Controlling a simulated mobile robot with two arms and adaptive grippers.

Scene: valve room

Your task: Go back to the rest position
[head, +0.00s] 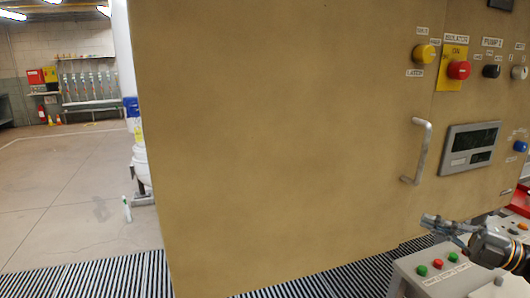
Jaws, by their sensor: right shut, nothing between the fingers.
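My right gripper (432,222) is at the lower right in the head view. Its grey fingers point left and look closed together with nothing between them. It is in front of the tan cabinet (270,140), below the cabinet's vertical handle (418,152) and apart from it in the picture. Beneath it is a grey control box (440,268) with red and green buttons. My left gripper is not in view.
The cabinet face fills the middle and right. Black-and-white striped grating (90,277) lies in front. Open floor (55,185) is at left.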

